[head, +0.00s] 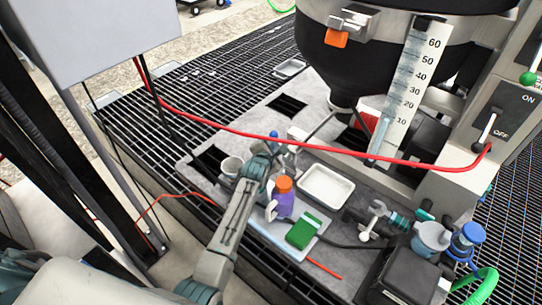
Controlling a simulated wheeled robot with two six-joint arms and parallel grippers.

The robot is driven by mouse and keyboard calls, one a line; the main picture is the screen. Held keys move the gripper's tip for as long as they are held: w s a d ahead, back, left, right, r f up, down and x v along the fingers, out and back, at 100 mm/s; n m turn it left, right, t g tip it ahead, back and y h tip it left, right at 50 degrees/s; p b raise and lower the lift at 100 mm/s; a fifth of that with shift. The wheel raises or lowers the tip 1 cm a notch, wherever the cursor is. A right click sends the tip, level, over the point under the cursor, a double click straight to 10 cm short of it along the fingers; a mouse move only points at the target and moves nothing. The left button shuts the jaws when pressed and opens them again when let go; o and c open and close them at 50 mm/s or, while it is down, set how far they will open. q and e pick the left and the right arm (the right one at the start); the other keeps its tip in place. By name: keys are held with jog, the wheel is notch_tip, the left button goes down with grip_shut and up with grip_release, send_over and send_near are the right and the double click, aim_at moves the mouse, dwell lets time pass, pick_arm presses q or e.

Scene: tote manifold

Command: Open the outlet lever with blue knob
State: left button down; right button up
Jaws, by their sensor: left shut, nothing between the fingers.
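A small blue knob (274,134) shows at the outlet below the big black vessel (335,70), just beyond my left gripper. Its lever is mostly hidden behind the gripper and small metal fittings. My left gripper (284,150) is shut and empty, close beside the knob. I cannot tell whether they touch. My right gripper is not in view.
A red hose (330,146) crosses above the work area. A ruled gauge (408,88) rises at right.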

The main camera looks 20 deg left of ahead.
pick_arm(q)
jog(key=shift+s+d+r, duration=0.3)
jog(key=shift+d+r, duration=0.25)
jog(key=shift+d, duration=0.2)
jog(key=shift+s+d+r, duration=0.15)
jog(key=shift+d, duration=0.1)
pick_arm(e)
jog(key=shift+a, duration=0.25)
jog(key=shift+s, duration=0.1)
